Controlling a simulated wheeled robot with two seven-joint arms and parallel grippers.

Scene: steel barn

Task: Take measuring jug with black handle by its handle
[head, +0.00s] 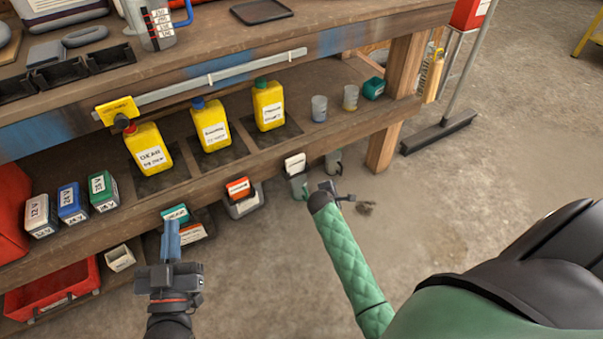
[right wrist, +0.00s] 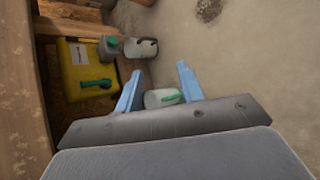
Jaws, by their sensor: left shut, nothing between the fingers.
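A small translucent jug with a dark handle (head: 334,162) stands low by the right end of the shelf, near the wooden post. In the right wrist view it seems to be the pale vessel with a black edge (right wrist: 143,48), beyond the fingers. A jug with a green handle (head: 298,186) is left of it; in the right wrist view a green-handled jug (right wrist: 160,98) shows between the fingers, apparently farther off. My right gripper (head: 330,187) is just below the dark-handled jug in the picture; the wrist view shows its fingers (right wrist: 159,72) open. My left gripper (head: 172,232) is shut and empty.
Three yellow bottles (head: 213,125) stand on the lower shelf. Small cartons (head: 72,203) and a red bin (head: 55,290) are at left. A broom (head: 437,132) and open floor are at right.

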